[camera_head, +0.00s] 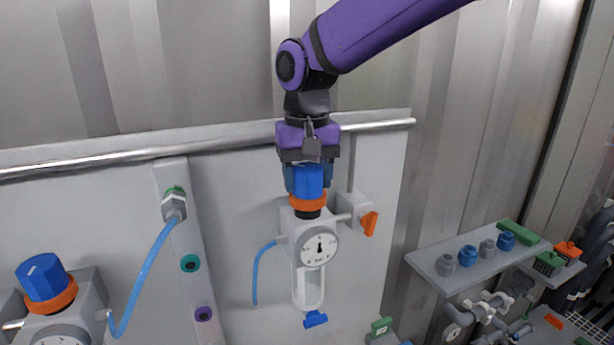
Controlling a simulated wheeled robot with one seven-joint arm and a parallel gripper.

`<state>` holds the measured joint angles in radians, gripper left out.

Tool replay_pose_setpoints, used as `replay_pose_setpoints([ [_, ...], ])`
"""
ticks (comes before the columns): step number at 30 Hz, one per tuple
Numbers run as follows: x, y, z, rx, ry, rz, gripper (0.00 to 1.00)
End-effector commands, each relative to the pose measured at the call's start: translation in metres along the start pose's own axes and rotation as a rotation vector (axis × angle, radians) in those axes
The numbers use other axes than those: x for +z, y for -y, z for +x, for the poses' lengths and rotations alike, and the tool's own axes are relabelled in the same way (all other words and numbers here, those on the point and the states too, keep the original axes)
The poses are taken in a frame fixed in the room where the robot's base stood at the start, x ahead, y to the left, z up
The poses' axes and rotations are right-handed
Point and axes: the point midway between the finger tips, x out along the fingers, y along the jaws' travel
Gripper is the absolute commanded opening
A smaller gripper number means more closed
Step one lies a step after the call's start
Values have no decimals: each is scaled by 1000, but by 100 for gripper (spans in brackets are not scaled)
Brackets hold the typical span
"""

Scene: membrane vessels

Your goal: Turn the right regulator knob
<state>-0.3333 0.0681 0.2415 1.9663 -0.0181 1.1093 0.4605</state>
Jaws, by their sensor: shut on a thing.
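The right regulator knob (308,183) is blue with an orange collar (308,203) under it. It sits on top of the grey regulator body (290,225) with a round white gauge (319,248). My gripper (307,172) comes down from above and is shut on the blue knob, with dark fingers at its left and right sides. The knob's top is hidden under the gripper. The left regulator knob (42,277), also blue with an orange collar, stands apart at the lower left.
A metal rail (200,147) runs behind my gripper. An orange valve handle (369,223) is right of the regulator, and a blue hose (259,272) hangs at its left. A shelf (430,268) with several small fittings is at the right. The panel between the regulators carries a hose connector (174,205).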

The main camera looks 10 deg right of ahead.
Motion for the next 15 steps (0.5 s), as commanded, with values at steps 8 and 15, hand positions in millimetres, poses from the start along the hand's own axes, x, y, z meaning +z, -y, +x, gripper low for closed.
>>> replay_pose_setpoints([
  [8,0,0,0,0,-1,0,66],
  [15,0,0,0,0,0,-1,80],
])
